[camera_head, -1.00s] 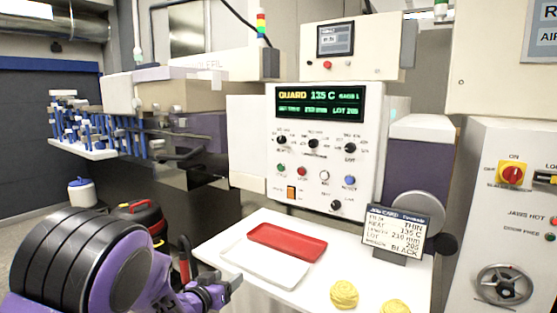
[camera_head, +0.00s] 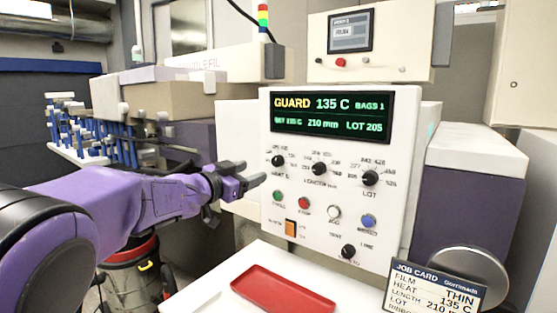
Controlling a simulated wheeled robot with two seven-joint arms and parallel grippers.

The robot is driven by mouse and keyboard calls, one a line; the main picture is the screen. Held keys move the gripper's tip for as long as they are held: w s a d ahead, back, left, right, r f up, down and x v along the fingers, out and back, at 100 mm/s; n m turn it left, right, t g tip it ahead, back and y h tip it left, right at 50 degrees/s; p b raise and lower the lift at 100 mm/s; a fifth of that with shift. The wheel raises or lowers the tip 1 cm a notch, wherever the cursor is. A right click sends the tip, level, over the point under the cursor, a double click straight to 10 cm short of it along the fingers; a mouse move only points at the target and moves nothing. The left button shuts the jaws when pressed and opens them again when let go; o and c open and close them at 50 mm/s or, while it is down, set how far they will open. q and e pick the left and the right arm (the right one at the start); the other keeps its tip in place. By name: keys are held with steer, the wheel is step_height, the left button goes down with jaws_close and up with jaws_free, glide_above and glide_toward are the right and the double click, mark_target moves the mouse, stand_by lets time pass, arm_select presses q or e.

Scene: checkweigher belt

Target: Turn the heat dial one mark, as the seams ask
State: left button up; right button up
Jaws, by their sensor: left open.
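The heat dial (camera_head: 278,160) is a black knob at the upper left of the white control panel (camera_head: 330,250). The length dial (camera_head: 319,168) and lot dial (camera_head: 370,178) are to its right. The display (camera_head: 331,114) reads GUARD, 135 C, BAGS 1, 210 mm and LOT 205. My left gripper (camera_head: 250,173) is open and empty, just left of and slightly below the heat dial, apparently not touching it. The job card (camera_head: 435,290) at the lower right reads THIN and 135 C. No bag seams can be made out. My right gripper is out of view.
A red tray (camera_head: 284,292) lies on the white table below the panel. Coloured buttons, an orange switch (camera_head: 290,228) and another black knob (camera_head: 348,251) are lower on the panel. A grey disc (camera_head: 467,275) stands behind the job card.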

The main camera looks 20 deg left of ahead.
mark_target(275, 162)
arm_select(q)
steer(key=p+x, duration=0.2)
steer(key=x, duration=0.3)
steer(key=p+x, duration=0.1)
steer(key=x, duration=0.4)
steer(key=shift+d+r+p, duration=0.1)
steer(key=shift+r+p, duration=0.1)
steer(key=shift+p, duration=0.15)
steer(key=shift+s, duration=0.15)
steer(key=shift+r, duration=0.1)
steer(key=c, duration=1)
